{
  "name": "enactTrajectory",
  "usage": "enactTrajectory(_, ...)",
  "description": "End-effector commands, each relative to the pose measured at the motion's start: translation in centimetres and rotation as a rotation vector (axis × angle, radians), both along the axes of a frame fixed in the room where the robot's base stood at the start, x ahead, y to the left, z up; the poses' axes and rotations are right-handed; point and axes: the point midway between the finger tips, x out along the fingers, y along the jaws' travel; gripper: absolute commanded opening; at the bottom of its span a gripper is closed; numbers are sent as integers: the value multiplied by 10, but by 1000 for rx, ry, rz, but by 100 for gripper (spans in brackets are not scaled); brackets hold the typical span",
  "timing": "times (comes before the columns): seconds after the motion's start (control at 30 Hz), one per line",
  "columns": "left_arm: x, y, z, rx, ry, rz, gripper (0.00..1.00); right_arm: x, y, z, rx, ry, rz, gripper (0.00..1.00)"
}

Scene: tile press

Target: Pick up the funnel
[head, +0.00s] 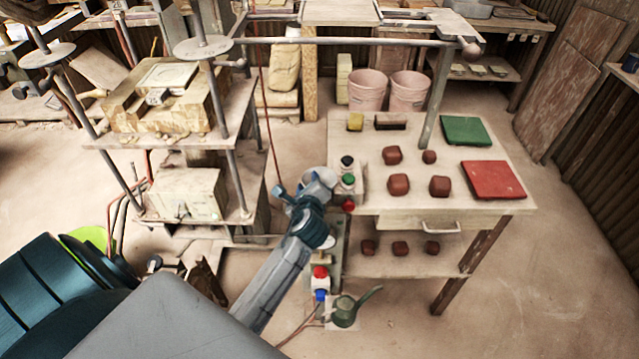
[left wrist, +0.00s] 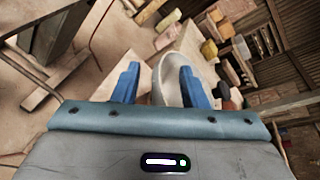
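The funnel (left wrist: 168,82) is a pale grey-white, cone-like piece between my left fingers in the left wrist view. A pale rim, likely the funnel's (head: 322,175), shows beside my left gripper in the head view. My left gripper (head: 309,190) is at the left edge of the work table. Its blue fingers (left wrist: 159,84) stand wide apart. A gap shows between the left finger and the funnel; the funnel's right side meets or overlaps the right finger in the picture, and I cannot tell if they touch. My right gripper is not in view.
A button box (head: 347,183) stands close beside my left gripper on the table (head: 380,205). Clay lumps (head: 398,184), a green tile (head: 466,130) and a red tile (head: 493,180) lie to the right. The press (head: 170,105) is at left. A watering can (head: 345,311) stands below.

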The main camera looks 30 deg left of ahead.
Motion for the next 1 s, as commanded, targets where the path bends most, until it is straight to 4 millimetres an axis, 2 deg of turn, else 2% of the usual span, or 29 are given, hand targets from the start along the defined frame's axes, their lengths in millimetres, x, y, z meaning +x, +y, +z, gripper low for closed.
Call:
enactTrajectory(0.13,0,0,0,0,0,0,39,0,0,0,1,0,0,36)
enactTrajectory(0.33,0,0,0,0,0,0,0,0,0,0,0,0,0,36)
enactTrajectory(0.73,0,0,3,0,0,1,0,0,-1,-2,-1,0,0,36)
enactTrajectory(0.87,0,0,15,1,-3,0,0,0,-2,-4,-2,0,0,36)
enactTrajectory(1.0,0,0,37,0,-7,0,0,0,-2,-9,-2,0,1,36)
